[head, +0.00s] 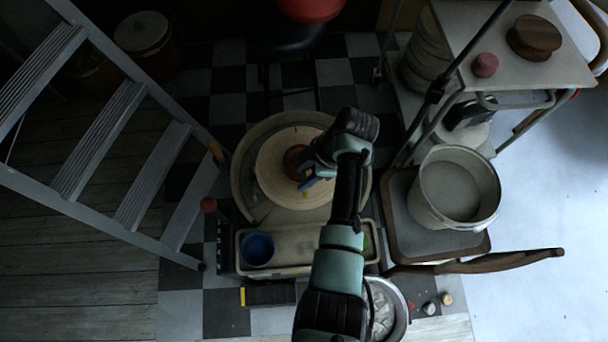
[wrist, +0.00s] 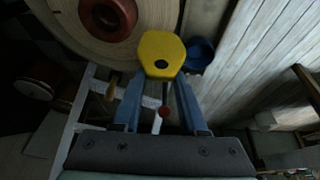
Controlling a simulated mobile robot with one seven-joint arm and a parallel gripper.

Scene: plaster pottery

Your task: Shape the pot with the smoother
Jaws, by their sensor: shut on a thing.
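The pot (head: 294,160) is a small reddish-brown ring-shaped piece on the pale round wheel head (head: 270,186). It also shows in the wrist view as a brown ring (wrist: 108,18) with a dark opening, cut by the top edge. My gripper (head: 308,184) is low over the wheel, close beside the pot. In the wrist view my blue fingers (wrist: 158,88) are shut on the yellow smoother (wrist: 163,47), a rounded flat tool with a dark spot. The smoother is apart from the pot in that view. My arm partly hides the wheel's right side.
A blue cup (head: 257,249) stands in the tray in front of the wheel. A large bucket (head: 456,188) stands at the right, below a shelf cart (head: 520,65). A metal stepladder (head: 100,140) stands at the left. A white bucket (head: 396,300) is by my arm.

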